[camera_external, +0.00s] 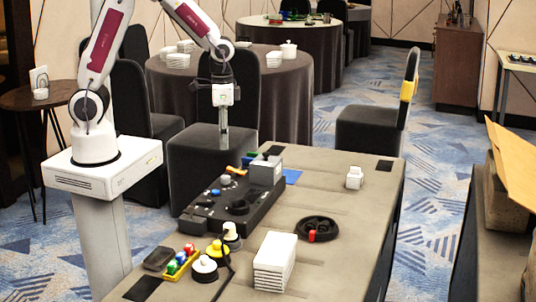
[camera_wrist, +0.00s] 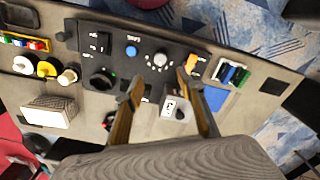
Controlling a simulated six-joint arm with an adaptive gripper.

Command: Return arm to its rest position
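My gripper (camera_external: 223,128) hangs pointing down above the far part of the black control panel (camera_external: 228,205), clear of the table. In the wrist view the two fingers of my gripper (camera_wrist: 160,86) are spread apart. Nothing is held between them. Behind and below the fingers, the wrist view shows the panel with a blue button (camera_wrist: 131,51), a dial (camera_wrist: 158,60) and an orange handle (camera_wrist: 191,63). A grey box (camera_external: 265,171) sits at the panel's far end. My arm is raised and bent over from its base at the left.
A white stack (camera_external: 275,262), a black wheel (camera_external: 318,229) with a red part, a small white object (camera_external: 354,178) and a yellow tray (camera_external: 181,262) of coloured pieces lie on the table (camera_external: 345,260). Chairs and round tables stand behind. The table's right part is mostly clear.

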